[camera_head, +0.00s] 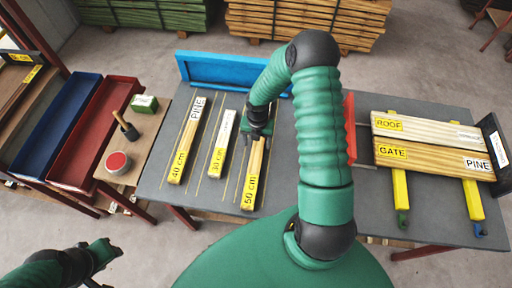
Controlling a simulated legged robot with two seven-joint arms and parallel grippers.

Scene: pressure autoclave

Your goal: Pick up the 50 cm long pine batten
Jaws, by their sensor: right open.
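The pine batten labelled 50 cm (251,187) lies lengthwise on the grey table, its labelled end toward me. My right gripper (256,138) is over the batten's far part, with its fingers apart around or just above it; I cannot tell if they touch. The gripper and arm hide the batten's far end. To its left lie a 30 cm batten (221,146) and a 40 cm batten (187,143) labelled PINE. My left gripper (101,262) is low at the bottom left, away from the table; its finger opening is unclear.
A blue tray (215,68) stands at the table's back edge. At right, boards labelled ROOF (425,131) and GATE (430,157) lie across yellow supports. A side bench at left holds a red tin (117,162), a brush (126,127) and a green box (144,104).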

